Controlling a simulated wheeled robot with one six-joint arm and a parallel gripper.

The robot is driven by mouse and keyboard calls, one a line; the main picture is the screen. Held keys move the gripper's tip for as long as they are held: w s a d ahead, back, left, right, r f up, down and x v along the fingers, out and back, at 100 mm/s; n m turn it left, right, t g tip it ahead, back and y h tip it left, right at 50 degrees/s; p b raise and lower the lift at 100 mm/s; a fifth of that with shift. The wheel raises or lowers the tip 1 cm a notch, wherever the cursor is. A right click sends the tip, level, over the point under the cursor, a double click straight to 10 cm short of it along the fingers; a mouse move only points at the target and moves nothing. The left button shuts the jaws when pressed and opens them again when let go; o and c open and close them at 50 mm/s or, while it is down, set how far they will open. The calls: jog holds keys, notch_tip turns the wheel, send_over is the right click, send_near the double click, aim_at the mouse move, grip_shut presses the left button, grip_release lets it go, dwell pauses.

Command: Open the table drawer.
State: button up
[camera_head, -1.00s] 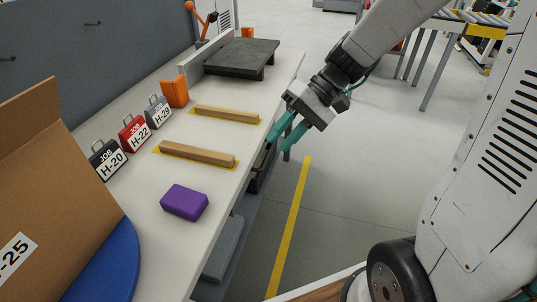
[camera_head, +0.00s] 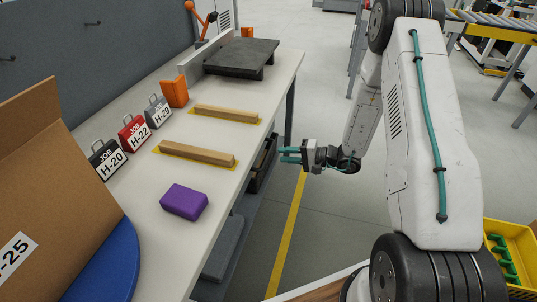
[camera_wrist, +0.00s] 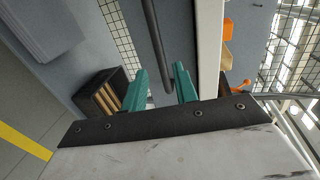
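My gripper (camera_head: 284,155) is beside the long side of the white table (camera_head: 224,190), below the tabletop level. In the wrist view its two teal fingers (camera_wrist: 160,78) are apart, with nothing held between them. A long dark bar (camera_wrist: 152,30), which looks like the drawer handle, runs in front of a grey front panel (camera_wrist: 187,35) beside the white table edge (camera_wrist: 209,50). The bar's near end shows in the gap between the fingers; I cannot tell whether they touch it. The drawer front is hidden under the tabletop in the head view.
A dark box with wood strips (camera_wrist: 103,97) sits below. Open floor with a yellow line (camera_head: 287,235) lies right of the table.

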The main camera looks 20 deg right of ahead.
aim_at(268, 153)
jog(key=x, duration=0.7)
jog(key=shift+a+r, duration=0.1)
grip_shut()
